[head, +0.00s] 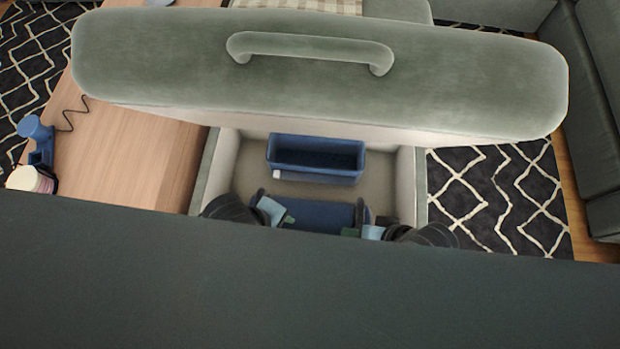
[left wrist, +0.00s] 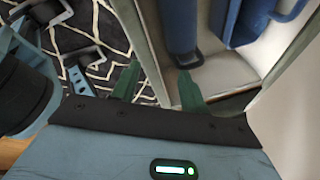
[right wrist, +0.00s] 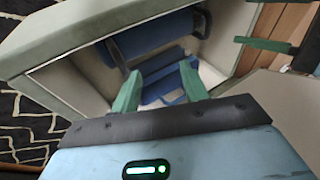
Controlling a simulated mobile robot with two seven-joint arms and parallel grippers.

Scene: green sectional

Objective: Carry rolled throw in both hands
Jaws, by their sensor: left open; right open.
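The blue rolled throw (head: 322,214) lies inside the open storage box of the green sectional, its near side hidden in the head view. It has dark end straps or loops and also shows in the left wrist view (left wrist: 179,25) and the right wrist view (right wrist: 155,36). My left gripper (head: 285,217) is open near the throw's left end. My right gripper (head: 356,231) is open near its right end. In both wrist views, the fingers of the left (left wrist: 158,82) and right (right wrist: 158,88) grippers have nothing between them and appear apart from the throw.
A blue bin (head: 318,178) sits farther back in the box. The raised green lid (head: 400,85) with a handle stands behind. A dark surface (head: 300,285) fills the foreground. A wooden top (head: 130,150) with a blue lamp (head: 38,130) and a cup (head: 28,181) is left; patterned rug (head: 500,195) right.

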